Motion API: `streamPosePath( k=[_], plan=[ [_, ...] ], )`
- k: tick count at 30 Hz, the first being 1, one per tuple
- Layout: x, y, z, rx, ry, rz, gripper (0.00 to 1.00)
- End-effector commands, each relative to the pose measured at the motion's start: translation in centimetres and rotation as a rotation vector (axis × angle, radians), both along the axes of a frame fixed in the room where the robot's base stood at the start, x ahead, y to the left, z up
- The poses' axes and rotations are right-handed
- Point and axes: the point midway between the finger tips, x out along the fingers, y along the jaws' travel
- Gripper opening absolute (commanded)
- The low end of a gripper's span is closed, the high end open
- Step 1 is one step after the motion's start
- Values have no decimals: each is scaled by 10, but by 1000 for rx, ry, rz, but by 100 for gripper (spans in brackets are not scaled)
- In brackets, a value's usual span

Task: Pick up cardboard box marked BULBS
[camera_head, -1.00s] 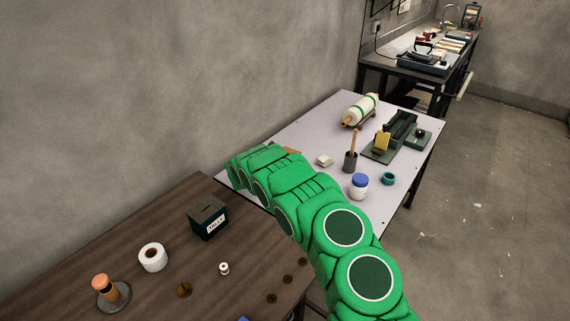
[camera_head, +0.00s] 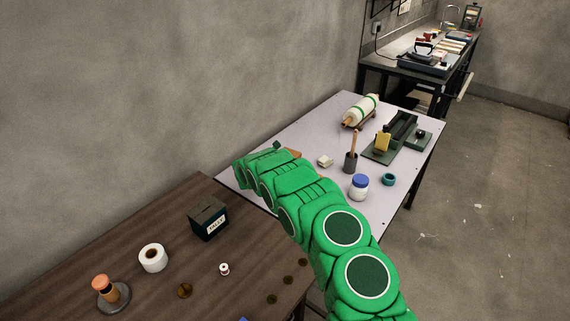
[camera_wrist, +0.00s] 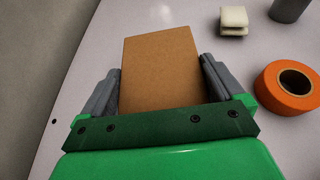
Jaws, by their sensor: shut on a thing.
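A brown cardboard box (camera_wrist: 160,65) is between the two grey fingers of my gripper (camera_wrist: 161,82) in the wrist view. The gripper is shut on it, with a finger against each side. No marking shows on the face in view, so I cannot read BULBS. In the head view my green arm reaches over the near end of the white table (camera_head: 310,130).
An orange tape roll (camera_wrist: 264,86) and a cream block (camera_wrist: 234,18) lie right of the box in the wrist view. A blue-lidded jar (camera_head: 359,187), a brush holder (camera_head: 350,162) and a green press (camera_head: 395,140) stand farther right. The dark wooden table (camera_head: 120,235) holds a black box (camera_head: 208,219).

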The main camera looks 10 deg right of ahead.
Motion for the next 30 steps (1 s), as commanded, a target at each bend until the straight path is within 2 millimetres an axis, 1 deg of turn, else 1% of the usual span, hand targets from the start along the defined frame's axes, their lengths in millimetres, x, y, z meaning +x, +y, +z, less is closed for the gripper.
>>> streamPosePath(
  k=[7, 11, 14, 17, 21, 25, 30],
  plan=[
    [0, 0, 6, -1, -2, 0, 52],
    [1, 0, 19, 0, -3, -1, 52],
    [0, 0, 32, 0, -3, -1, 52],
    [-7, -1, 40, -3, 1, -1, 52],
    [-17, -1, 55, -2, -3, -1, 52],
    [-28, -1, 65, -3, 0, 0, 52],
    [-41, -1, 83, 0, -3, 1, 52]
  ],
)
